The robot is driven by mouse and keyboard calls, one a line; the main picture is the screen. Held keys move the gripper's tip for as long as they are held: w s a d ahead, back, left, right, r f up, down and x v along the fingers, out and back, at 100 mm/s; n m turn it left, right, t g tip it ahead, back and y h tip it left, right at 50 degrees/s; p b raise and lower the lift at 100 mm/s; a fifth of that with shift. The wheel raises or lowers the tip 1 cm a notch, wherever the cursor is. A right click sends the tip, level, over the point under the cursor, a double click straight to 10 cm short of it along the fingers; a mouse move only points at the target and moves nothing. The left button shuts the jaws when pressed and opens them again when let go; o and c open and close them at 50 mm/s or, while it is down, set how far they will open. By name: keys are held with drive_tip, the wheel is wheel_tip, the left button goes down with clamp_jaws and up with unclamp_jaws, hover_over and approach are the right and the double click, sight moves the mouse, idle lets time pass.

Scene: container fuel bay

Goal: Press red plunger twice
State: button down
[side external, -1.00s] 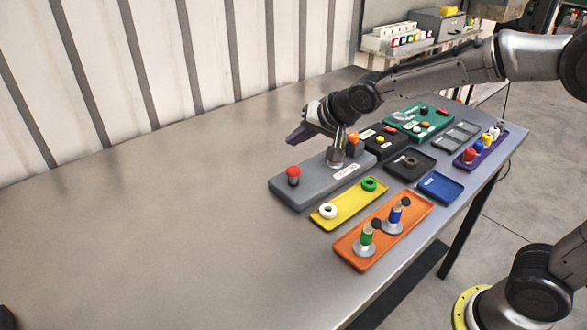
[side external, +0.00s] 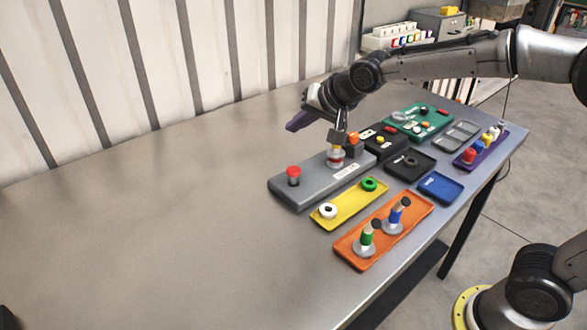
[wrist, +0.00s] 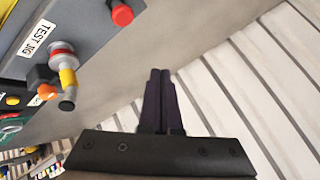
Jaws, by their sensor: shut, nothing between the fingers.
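The red plunger (side external: 293,172) is a round red cap standing upright near the left end of the grey test jig (side external: 310,188). It also shows at the top of the wrist view (wrist: 121,14). My gripper (side external: 290,127) is above and behind the jig, with its purple fingers pointing left. In the wrist view the fingers (wrist: 160,72) lie side by side, shut and empty. They are apart from the red plunger and touch nothing.
A red-and-white fitting with a yellow stem (wrist: 66,62) stands on the jig beside an orange knob (wrist: 47,91). A yellow tray (side external: 350,205) and an orange tray (side external: 385,240) lie in front. The table's left side is clear. A corrugated wall stands behind.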

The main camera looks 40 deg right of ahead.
sight(295, 171)
drive_tip(key=shift+f, duration=4.25)
drive_tip(key=shift+f, duration=0.4)
drive_tip(key=shift+f, duration=1.45)
drive_tip(key=shift+r, duration=1.85)
drive_tip(key=shift+r, duration=2.5)
